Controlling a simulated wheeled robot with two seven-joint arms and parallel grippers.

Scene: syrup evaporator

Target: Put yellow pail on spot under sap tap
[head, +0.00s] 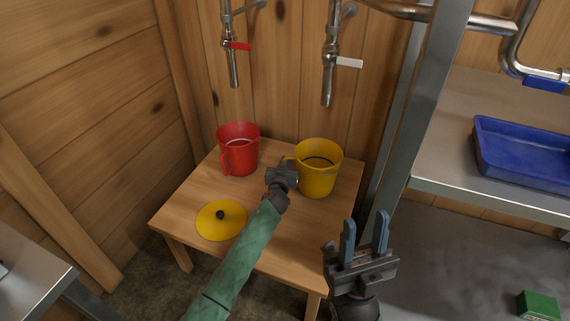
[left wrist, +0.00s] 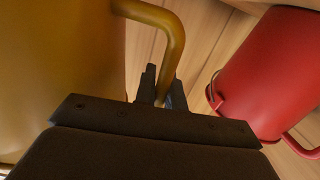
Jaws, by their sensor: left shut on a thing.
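The yellow pail (head: 318,180) is upright at the right rear of the small wooden table (head: 285,230), below and slightly left of the tap with the white lever (head: 331,60). I cannot tell whether its base touches the table. My left gripper (head: 287,168) is shut on the pail's handle, at the pail's left side. In the left wrist view the handle (left wrist: 176,40) runs down between the fingertips (left wrist: 162,88). Another tap with a red lever (head: 232,55) hangs above the red pail (head: 238,150). My right gripper (head: 365,232) is open and empty, right of the table.
The red pail stands left of the yellow one, with a gap between them. A yellow lid (head: 221,222) with a dark knob lies at the table's front left. A metal post (head: 418,110) rises at the right. A blue tray (head: 520,150) sits on the metal shelf.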

